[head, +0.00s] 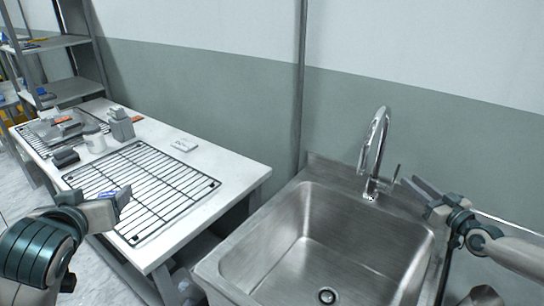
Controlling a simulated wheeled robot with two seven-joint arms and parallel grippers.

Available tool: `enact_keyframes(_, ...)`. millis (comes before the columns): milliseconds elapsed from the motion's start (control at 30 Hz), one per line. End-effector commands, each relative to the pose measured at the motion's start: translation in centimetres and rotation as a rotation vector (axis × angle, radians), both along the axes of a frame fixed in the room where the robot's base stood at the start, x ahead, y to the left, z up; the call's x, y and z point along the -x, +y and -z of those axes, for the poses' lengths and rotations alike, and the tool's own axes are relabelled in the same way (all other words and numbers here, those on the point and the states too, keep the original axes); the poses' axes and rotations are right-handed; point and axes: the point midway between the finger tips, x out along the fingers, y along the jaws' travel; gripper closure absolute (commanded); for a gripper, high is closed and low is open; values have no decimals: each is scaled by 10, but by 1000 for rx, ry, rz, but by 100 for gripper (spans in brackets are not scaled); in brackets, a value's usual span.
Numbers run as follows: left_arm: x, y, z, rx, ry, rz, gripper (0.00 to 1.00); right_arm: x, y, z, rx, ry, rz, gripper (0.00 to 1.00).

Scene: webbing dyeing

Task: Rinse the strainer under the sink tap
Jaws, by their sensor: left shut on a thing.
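The metal sink (262,264) has an empty basin with a drain at the bottom. The chrome tap (375,150) rises at its back edge, its spout arching over the basin; no water shows. My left gripper (124,198) is at the rack's near left edge, away from the sink. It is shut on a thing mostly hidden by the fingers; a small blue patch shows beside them. I cannot make out a strainer for certain. My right gripper (412,184) is just right of the tap's lever (396,174), its fingers apart, with nothing seen between them.
A white table (231,177) left of the sink bears a black wire rack (175,205), a white label card (184,145), a white cup (95,143), a grey block-like item (121,126) and a second rack. Shelves (60,43) stand at far left. The wall closes off the back.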

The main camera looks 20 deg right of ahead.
Motion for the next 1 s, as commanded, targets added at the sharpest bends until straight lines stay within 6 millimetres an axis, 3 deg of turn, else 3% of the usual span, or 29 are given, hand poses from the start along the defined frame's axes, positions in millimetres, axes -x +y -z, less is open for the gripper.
enact_keyframes(1000,0,0,12,0,0,0,49,-75,7,-1,0,-2,0,72)
